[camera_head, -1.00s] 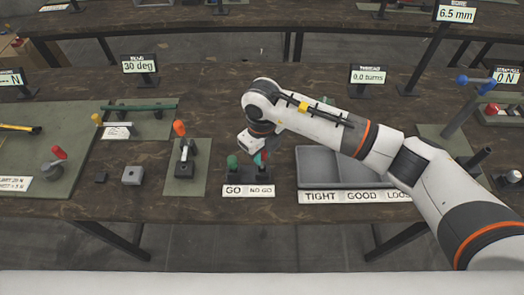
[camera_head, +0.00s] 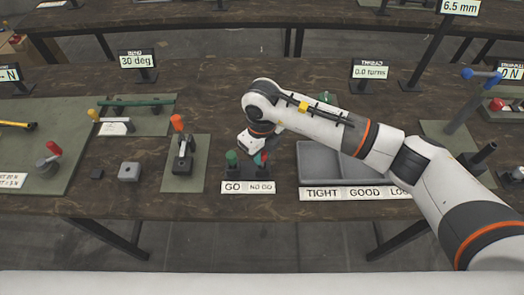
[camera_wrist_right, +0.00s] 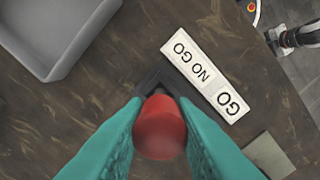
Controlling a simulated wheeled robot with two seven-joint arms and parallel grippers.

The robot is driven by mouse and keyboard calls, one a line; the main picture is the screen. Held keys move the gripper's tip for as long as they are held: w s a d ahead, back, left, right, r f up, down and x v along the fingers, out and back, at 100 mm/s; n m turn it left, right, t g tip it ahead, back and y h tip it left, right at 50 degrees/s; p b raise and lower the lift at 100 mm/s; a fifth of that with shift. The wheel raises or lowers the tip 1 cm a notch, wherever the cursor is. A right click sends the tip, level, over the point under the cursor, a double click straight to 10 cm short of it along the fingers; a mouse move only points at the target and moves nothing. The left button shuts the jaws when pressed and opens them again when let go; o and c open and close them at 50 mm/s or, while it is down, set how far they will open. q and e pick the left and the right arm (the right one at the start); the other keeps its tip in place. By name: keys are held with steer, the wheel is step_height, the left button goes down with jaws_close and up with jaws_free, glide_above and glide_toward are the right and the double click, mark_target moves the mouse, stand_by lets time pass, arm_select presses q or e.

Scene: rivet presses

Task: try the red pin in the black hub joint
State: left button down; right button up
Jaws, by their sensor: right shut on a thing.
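The red pin (camera_wrist_right: 159,127) shows its rounded red head in the right wrist view, between the teal fingers of my right gripper (camera_wrist_right: 158,140). The gripper is shut on that head, above the dark gauge stand (camera_wrist_right: 157,80) with the GO and NO GO label. In the head view my right gripper (camera_head: 262,158) is at the NO GO side of this stand, beside the green-headed pin (camera_head: 231,158). The pin's shank is hidden, so I cannot tell if it is still seated. I cannot single out the black hub joint with certainty. My left gripper is not in view.
A grey sorting tray (camera_head: 310,165) labelled TIGHT, GOOD and LOOSE stands right of the stand. To its left are an orange-handled fixture (camera_head: 184,165), a grey block (camera_head: 129,172) and a small black block (camera_head: 97,174). My right arm spans the bench's right side.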

steer(key=shift+f+b, duration=0.65)
steer(key=shift+f, duration=0.15)
steer(key=o, duration=1.1)
steer(key=shift+r, duration=0.1)
step_height(320, 180, up, 12)
steer(key=shift+b, duration=1.05)
